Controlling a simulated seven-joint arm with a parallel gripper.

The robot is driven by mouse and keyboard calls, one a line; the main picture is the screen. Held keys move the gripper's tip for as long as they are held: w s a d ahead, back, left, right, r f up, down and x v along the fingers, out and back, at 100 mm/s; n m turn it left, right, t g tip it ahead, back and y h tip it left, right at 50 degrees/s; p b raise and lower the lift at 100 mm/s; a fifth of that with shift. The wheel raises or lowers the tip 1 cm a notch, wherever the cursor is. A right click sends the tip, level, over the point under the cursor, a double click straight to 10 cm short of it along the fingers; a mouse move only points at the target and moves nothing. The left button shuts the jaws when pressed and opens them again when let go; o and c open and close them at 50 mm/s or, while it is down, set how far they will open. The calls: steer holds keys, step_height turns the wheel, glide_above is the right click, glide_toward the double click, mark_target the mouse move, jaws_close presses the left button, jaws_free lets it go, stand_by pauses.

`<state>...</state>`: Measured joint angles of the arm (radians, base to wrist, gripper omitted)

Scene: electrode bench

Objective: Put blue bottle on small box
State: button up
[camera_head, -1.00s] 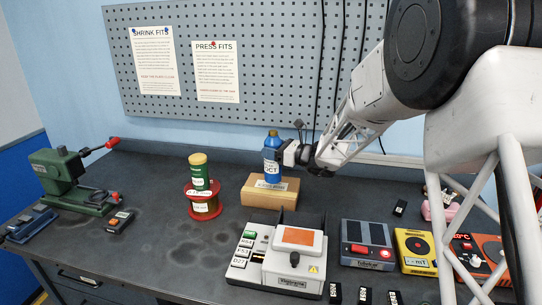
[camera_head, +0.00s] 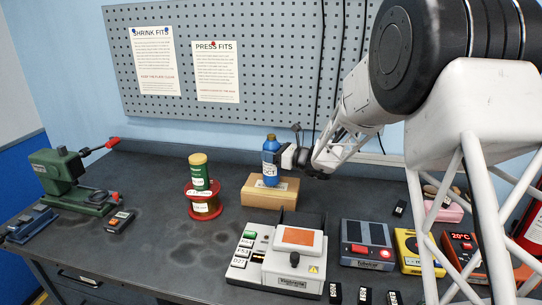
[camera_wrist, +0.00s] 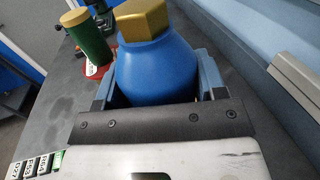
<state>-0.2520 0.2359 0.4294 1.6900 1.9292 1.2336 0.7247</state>
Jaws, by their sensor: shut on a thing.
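The blue bottle (camera_head: 270,160) with a gold cap stands upright at the small box (camera_head: 256,193), a tan block near the middle of the bench. The bottle's lower end overlaps the box's top in the head view; I cannot tell whether it touches the top. My gripper (camera_head: 279,158) is shut on the bottle from the right side. In the wrist view the bottle (camera_wrist: 155,70) fills the space between the fingers, its gold cap toward the top of the picture. The box is hidden in the wrist view.
A green canister (camera_head: 199,172) stands on a red spool (camera_head: 204,204) left of the box. A white machine with an orange plate (camera_head: 298,237) sits in front. A green press (camera_head: 62,178) is at far left.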

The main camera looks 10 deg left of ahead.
steer(key=shift+f, duration=0.7)
steer(key=o, duration=1.3)
steer(key=v, duration=1.2)
steer(key=shift+s, duration=0.1)
